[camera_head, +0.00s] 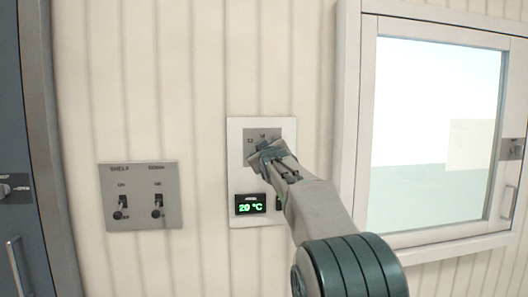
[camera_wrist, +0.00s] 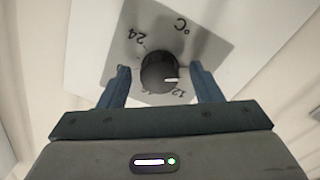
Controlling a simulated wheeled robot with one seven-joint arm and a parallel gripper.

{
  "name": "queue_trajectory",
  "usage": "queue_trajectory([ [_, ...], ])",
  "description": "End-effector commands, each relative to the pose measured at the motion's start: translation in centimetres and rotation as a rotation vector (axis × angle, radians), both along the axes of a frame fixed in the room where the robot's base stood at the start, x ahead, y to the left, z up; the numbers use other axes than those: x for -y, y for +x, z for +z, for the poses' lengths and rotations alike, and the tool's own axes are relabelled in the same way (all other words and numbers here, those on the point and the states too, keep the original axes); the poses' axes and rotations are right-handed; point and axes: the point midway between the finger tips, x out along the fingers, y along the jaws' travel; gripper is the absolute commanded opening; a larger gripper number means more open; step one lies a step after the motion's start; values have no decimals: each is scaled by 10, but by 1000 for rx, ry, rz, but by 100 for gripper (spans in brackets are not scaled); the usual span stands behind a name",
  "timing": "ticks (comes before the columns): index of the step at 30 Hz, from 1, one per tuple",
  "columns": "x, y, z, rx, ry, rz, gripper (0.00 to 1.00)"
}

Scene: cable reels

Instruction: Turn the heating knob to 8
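The heating knob (camera_wrist: 158,70) is a dark round knob on a grey dial plate, seen in the wrist view. Its white mark points right, near the printed 12; 24 and °C are also readable, other figures are not. My gripper (camera_wrist: 160,68) is open, with one blue finger on each side of the knob and a visible gap to both. In the head view my gripper (camera_head: 264,152) is in front of the white heating panel (camera_head: 235,135) and hides the knob. The display (camera_head: 250,204) below reads 20 °C in green.
A grey panel (camera_head: 140,172) with two toggle switches is on the wall to the left. A framed window (camera_head: 440,130) is on the right, and a blue-grey door (camera_head: 15,150) with a handle stands at the far left.

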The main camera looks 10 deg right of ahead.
Motion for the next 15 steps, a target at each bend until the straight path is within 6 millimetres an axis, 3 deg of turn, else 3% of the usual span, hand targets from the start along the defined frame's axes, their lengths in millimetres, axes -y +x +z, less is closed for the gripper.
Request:
queue_trajectory([
  [8,-1,-10,-1,2,1,1,58],
  [15,-4,-49,-4,3,1,3,58],
])
